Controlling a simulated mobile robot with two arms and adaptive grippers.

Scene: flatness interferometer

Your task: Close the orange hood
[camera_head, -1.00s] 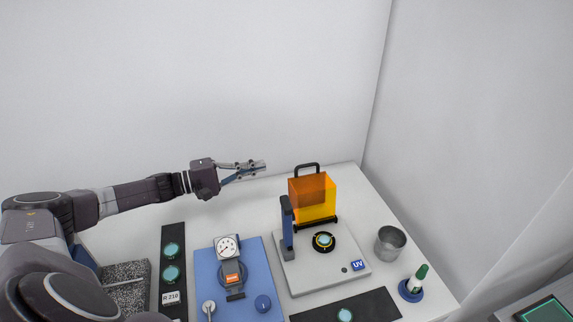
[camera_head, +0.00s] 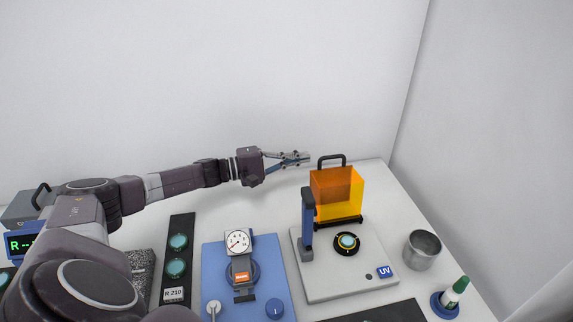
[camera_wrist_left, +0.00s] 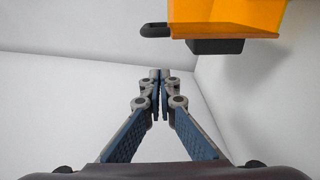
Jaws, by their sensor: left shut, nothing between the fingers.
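The orange hood (camera_head: 345,195) is a translucent box tilted up at the back of the white UV station (camera_head: 325,286), with a dark handle (camera_head: 331,158) on its far upper edge. The round stage (camera_head: 347,243) in front of it is uncovered. My left gripper (camera_head: 308,158) is shut and empty, just left of the handle and apart from it. In the left wrist view, my left gripper (camera_wrist_left: 160,72) has its fingertips together, and the hood (camera_wrist_left: 225,15) and its dark handle (camera_wrist_left: 157,30) show beyond them at the top. My right gripper is not in view.
A dark blue post (camera_head: 307,220) stands at the station's left side. A blue base with a dial gauge (camera_head: 238,242) stands to the left. A metal cup (camera_head: 422,250) and a green-capped bottle (camera_head: 455,292) are at the right. White walls close off the back and right.

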